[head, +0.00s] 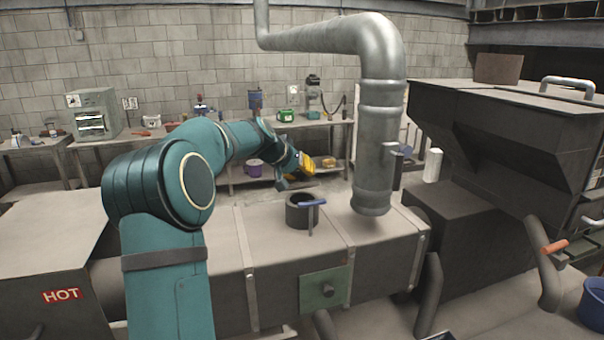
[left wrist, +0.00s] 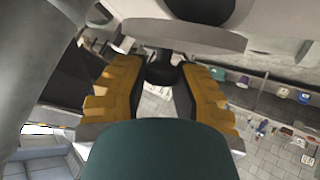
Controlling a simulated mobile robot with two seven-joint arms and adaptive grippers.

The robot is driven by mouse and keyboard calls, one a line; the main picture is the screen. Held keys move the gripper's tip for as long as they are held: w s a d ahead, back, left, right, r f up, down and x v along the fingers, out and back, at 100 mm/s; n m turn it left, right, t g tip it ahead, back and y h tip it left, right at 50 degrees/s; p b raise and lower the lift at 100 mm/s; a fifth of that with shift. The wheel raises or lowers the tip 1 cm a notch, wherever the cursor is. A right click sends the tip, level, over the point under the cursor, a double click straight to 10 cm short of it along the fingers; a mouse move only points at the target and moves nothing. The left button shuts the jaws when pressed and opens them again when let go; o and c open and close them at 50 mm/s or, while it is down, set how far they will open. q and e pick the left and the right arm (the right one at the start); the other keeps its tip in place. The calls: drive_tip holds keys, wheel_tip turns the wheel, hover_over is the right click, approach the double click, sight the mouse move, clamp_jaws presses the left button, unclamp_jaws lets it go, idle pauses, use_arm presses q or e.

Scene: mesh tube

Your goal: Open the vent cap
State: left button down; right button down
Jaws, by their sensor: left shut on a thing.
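My left gripper (head: 303,164), with yellow fingers, is behind and above a dark round stub (head: 302,213) on top of the grey duct. In the head view the stub looks open at the top. In the left wrist view the yellow fingers of my left gripper (left wrist: 160,84) are closed around a dark knob (left wrist: 161,68). The knob meets a grey disc (left wrist: 185,35), which looks like the vent cap. Whether the cap touches the stub I cannot tell. My right gripper is not in view.
A thick silver pipe (head: 380,120) comes down onto the duct (head: 235,230) just right of the stub. A dark hopper (head: 510,130) stands at the right. A workbench (head: 335,123) with several items runs along the back wall. The duct top left of the stub is clear.

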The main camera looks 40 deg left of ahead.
use_arm(q)
drive_tip(key=shift+w+a+r+h, duration=0.15)
drive_tip(key=shift+a+h, duration=0.1)
drive_tip(key=shift+h, duration=0.15)
drive_tip(key=shift+g, duration=0.3)
drive_tip(key=c, duration=1)
unclamp_jaws()
drive_tip(key=shift+w, duration=0.1)
drive_tip(key=v, duration=1.2)
